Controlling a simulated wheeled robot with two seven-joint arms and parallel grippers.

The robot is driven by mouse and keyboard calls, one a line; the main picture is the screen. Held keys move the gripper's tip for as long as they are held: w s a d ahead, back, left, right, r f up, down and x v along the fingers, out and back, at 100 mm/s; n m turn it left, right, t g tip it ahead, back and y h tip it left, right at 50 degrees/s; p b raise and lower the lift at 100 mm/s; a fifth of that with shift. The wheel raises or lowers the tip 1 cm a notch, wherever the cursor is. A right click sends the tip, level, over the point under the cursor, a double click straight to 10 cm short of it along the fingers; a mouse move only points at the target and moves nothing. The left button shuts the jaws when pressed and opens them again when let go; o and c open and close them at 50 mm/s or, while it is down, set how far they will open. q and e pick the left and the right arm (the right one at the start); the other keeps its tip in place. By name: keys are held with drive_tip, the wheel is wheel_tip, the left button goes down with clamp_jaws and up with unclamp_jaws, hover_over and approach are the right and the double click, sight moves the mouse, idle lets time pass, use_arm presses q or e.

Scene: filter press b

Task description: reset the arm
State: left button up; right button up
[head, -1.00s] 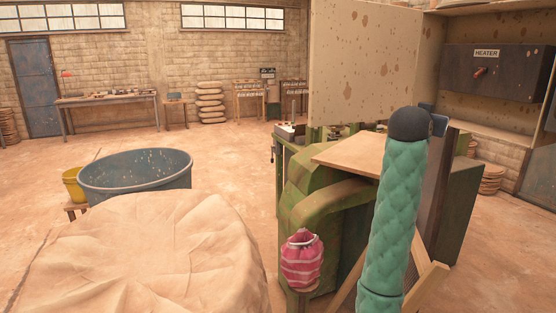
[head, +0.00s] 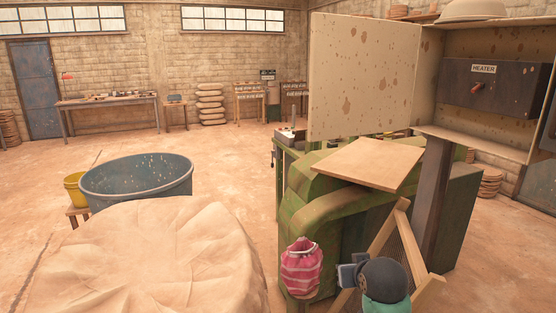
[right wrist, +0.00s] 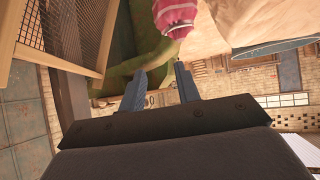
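My right arm shows at the bottom right of the head view as a dark rounded cap and a bit of teal padded sleeve. My right gripper (head: 346,274) pokes out to the left of the cap, just right of the pink striped cloth bundle (head: 301,268). In the right wrist view the two blue-grey fingers of the gripper (right wrist: 160,72) stand apart with nothing between them. The pink bundle (right wrist: 175,14) shows beyond the fingertips, apart from them. My left gripper is not in view.
A green machine (head: 330,200) with a wooden board (head: 370,162) on top stands ahead. A wooden-framed screen (head: 395,235) leans close by my right arm. An open cabinet with a heater box (head: 500,78) is at right. A cloth-covered mound (head: 140,260) and blue tub (head: 135,175) are left.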

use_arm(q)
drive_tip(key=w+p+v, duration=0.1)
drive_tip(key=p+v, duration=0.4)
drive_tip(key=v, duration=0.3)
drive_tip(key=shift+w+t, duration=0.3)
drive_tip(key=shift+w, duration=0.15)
use_arm(e)
drive_tip(key=s+a+f+g, duration=0.1)
drive_tip(key=s+f+g, duration=0.1)
drive_tip(key=s+f, duration=0.6)
drive_tip(key=s+a+f+n+g, duration=0.1)
drive_tip(key=s+a+f+g, duration=0.1)
drive_tip(key=s+f, duration=0.7)
drive_tip(key=s+a+f+g+y, duration=0.1)
drive_tip(key=s+f+g, duration=0.3)
drive_tip(key=s+f, duration=0.5)
drive_tip(key=s, duration=1)
drive_tip(key=shift+s+a, duration=0.15)
drive_tip(key=shift+a, duration=0.2)
